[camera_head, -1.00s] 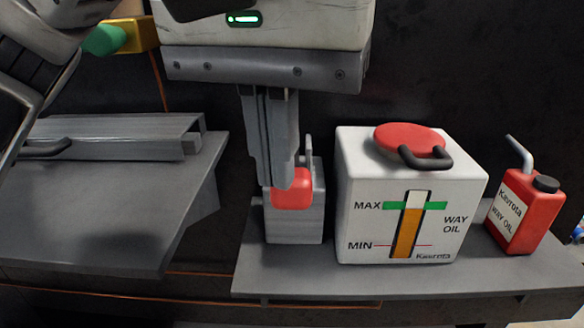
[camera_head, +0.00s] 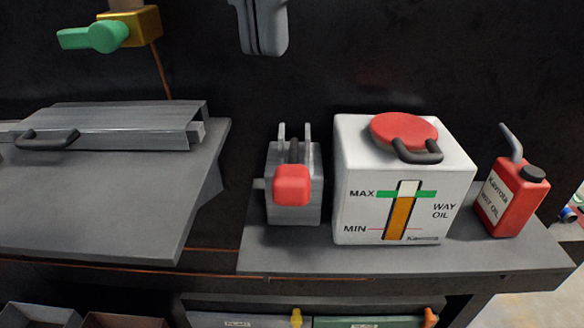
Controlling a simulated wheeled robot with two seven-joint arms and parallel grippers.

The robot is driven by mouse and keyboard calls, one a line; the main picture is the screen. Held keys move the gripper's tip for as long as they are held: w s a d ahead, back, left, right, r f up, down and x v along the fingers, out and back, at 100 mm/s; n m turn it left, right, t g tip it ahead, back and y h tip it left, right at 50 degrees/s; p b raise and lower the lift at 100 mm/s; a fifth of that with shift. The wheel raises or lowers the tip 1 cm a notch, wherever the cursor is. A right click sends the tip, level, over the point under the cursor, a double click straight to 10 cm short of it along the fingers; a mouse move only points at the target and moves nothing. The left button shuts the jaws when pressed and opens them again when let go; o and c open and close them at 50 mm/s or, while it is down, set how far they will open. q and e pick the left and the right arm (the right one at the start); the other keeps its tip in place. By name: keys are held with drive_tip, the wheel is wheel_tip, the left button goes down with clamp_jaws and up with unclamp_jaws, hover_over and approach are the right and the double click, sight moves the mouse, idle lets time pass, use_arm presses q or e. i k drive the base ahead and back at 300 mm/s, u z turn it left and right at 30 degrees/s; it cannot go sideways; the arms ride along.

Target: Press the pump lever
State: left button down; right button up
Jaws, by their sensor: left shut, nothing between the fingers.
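The pump (camera_head: 294,213) is a small grey block on the right-hand shelf, with two upright lugs at its top. Its lever ends in a red knob (camera_head: 291,184) that faces me at the front of the block. My left gripper (camera_head: 264,50) shows only as shut grey fingers at the top edge, pointing down. It is above and slightly left of the pump, clear of the red knob, and holds nothing. The rest of that gripper is out of the frame. My right gripper is not in view.
A white oil tank (camera_head: 350,140) with a red lid (camera_head: 404,131) stands close right of the pump. A red oil can (camera_head: 512,200) stands farther right. A grey table (camera_head: 110,200) with a handled cover (camera_head: 120,125) is at left. A green-handled valve (camera_head: 95,37) is at upper left.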

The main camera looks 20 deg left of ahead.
sight(293, 158)
drive_tip(key=k, duration=1)
